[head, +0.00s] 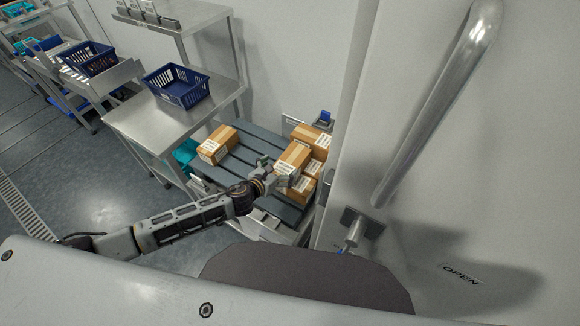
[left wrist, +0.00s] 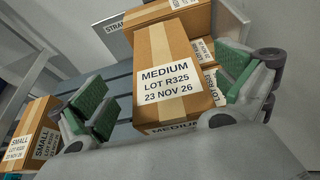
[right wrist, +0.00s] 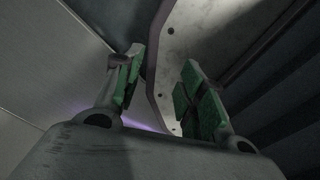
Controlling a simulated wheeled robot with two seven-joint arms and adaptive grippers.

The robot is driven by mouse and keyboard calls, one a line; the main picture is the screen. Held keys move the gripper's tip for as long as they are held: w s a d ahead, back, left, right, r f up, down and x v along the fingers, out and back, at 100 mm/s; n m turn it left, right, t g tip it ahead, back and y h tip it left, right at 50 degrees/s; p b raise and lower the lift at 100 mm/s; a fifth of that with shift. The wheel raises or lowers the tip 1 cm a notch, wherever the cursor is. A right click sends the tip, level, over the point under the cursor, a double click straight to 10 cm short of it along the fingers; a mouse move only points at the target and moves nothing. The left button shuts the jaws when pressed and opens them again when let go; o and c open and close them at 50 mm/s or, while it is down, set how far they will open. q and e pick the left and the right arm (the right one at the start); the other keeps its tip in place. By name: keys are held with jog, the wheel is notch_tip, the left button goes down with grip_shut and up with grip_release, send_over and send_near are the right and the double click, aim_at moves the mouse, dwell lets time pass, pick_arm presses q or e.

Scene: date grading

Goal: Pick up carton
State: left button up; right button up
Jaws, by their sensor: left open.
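A brown carton labelled MEDIUM, LOT R325 (left wrist: 178,62) lies between the spread green-padded fingers of my left gripper (left wrist: 172,98) in the left wrist view. In the head view this carton (head: 294,156) is at the top of a small pile on a slatted dark platform (head: 245,158), and my left gripper (head: 277,176) is at its near side. The left gripper is open; I cannot tell whether its fingers touch the carton. My right gripper (right wrist: 158,85) shows only in the right wrist view, open with nothing between its fingers.
Other cartons (head: 313,138) lie behind and under it. A carton labelled SMALL (head: 217,146) sits apart on the platform's left; it also shows in the left wrist view (left wrist: 32,134). A steel table (head: 150,117) holds a blue crate (head: 176,86). A white door with a handle (head: 432,105) stands right.

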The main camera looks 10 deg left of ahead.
aim_at(289, 161)
pick_arm(q)
jog(key=shift+w+d+f, duration=0.15)
jog(key=shift+w+d, duration=0.1)
jog(key=shift+w, duration=0.2)
jog(key=shift+x, duration=1.9)
jog(key=shift+d+f, duration=0.1)
jog(key=shift+d, duration=0.05)
pick_arm(e)
jog(key=shift+d, duration=0.1)
